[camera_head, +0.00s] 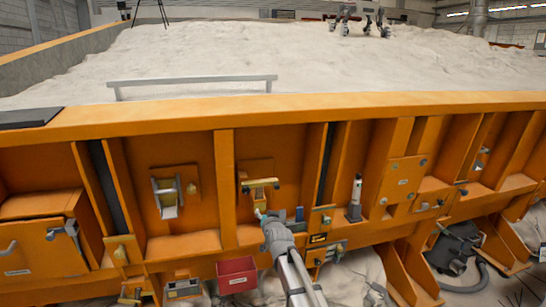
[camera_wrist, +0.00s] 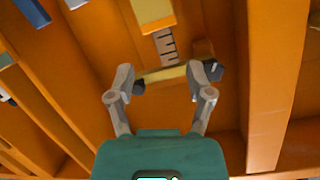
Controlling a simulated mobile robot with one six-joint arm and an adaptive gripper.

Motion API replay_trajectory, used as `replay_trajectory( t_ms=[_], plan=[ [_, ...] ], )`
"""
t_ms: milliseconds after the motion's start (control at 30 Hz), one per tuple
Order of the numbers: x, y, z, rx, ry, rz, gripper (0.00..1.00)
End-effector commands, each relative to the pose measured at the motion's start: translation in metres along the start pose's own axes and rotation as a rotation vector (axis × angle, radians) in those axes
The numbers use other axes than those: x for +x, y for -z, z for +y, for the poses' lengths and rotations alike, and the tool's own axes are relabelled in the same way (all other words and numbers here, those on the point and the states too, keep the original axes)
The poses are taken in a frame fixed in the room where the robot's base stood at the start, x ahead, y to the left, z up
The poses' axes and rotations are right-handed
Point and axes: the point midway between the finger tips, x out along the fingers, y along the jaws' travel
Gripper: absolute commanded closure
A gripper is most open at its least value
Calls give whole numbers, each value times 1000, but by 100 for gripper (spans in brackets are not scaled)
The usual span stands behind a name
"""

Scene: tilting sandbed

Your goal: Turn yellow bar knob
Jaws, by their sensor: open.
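The yellow bar knob (camera_head: 262,183) is a short horizontal bar on an orange plate in a bay of the sandbed's side wall. In the wrist view the bar (camera_wrist: 166,73) lies across the gap between my two fingers. My gripper (camera_head: 261,213) is just below the knob in the head view. In the wrist view my gripper (camera_wrist: 165,80) is open, with one finger near each end of the bar. I cannot tell whether the fingers touch it.
Left of the knob is a bay with a roll holder (camera_head: 167,194). A red bin (camera_head: 237,274) is below. To the right stand a blue block (camera_head: 299,213) and a white-grey bottle-like tool (camera_head: 355,198). Orange upright ribs flank the bay.

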Motion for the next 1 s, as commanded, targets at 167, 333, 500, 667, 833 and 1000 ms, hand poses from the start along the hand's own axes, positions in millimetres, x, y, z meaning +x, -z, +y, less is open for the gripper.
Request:
replay_trajectory(
  t_ms=[167, 333, 500, 667, 833, 1000],
  plan=[
    [-42, -39, 36, -36, -59, -216, 33],
    [-85, -74, 68, -60, -116, -424, 33],
    [-137, -107, 98, -74, -176, -633, 33],
    [-192, -134, 121, -78, -231, -830, 33],
    [-257, -157, 142, -70, -291, -1040, 33],
    [-318, -172, 155, -51, -345, -1230, 33]
  ],
)
